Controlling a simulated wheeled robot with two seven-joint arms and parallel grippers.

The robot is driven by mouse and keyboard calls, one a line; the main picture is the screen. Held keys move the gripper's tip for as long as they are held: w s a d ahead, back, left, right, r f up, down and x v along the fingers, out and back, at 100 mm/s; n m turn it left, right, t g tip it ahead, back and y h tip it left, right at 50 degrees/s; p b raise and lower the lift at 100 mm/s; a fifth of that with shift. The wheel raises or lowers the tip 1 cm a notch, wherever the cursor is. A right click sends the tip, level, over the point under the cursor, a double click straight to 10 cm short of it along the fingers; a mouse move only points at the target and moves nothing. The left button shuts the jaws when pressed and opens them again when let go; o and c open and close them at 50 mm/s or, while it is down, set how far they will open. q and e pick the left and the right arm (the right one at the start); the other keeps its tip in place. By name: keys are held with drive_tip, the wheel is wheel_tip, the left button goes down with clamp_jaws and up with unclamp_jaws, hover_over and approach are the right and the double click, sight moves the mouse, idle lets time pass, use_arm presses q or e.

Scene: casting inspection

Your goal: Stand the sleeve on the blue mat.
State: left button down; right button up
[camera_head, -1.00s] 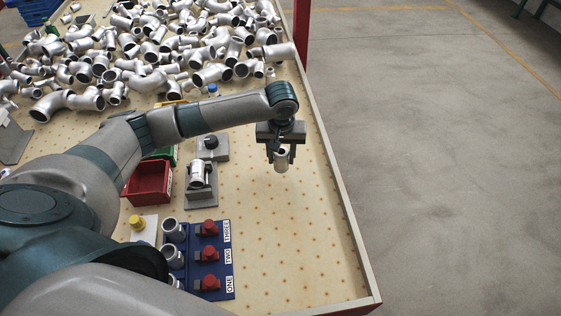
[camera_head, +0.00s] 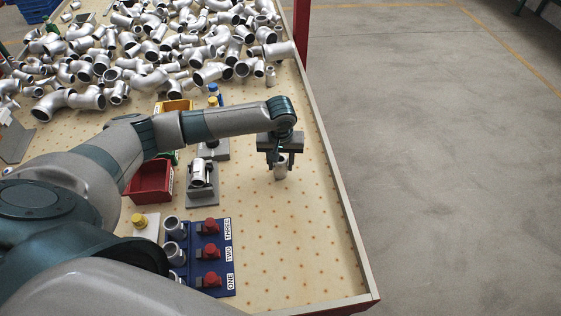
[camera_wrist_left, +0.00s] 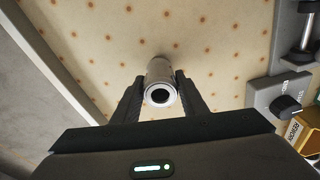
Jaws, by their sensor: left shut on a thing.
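The sleeve (camera_head: 280,173) is a short silvery-grey tube, upright or nearly so, over the bare right part of the table. My left gripper (camera_head: 281,164) is shut on it, one finger on each side. In the left wrist view the sleeve (camera_wrist_left: 160,74) shows its open round end between the fingers. I cannot tell whether its lower end touches the table. The blue mat (camera_head: 226,263) lies at the near side of the table, labelled ONE, TWO and THREE, with red-topped pieces and grey tubular parts on it. The sleeve is apart from it. My right gripper is not in view.
Many grey pipe castings (camera_head: 150,55) crowd the far table. A grey stand holding a casting (camera_head: 201,195), a red bin (camera_head: 150,182) and a yellow bin (camera_head: 174,106) stand left of the gripper. The perforated tabletop (camera_head: 290,240) is clear between mat and right edge.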

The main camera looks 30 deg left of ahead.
sight(281, 168)
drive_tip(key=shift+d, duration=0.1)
use_arm(q)
drive_tip(key=c, duration=1.4)
unclamp_jaws()
drive_tip(key=shift+f, duration=0.1)
drive_tip(key=o, duration=0.3)
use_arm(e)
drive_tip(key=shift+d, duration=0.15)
use_arm(q)
drive_tip(key=shift+s+d+r+b, duration=0.1)
drive_tip(key=shift+s+r+b, duration=0.2)
drive_tip(key=shift+r, duration=1.75)
drive_tip(key=shift+s+d+r+b, duration=0.15)
drive_tip(key=shift+r+b, duration=0.3)
drive_tip(key=shift+r, duration=1.6)
drive_tip(key=shift+s+d+r+b, duration=0.15)
drive_tip(key=shift+r+b, duration=0.2)
drive_tip(key=shift+r, duration=1.7)
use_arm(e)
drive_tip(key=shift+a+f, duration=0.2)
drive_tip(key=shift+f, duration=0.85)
use_arm(q)
drive_tip(key=shift+o, duration=0.4)
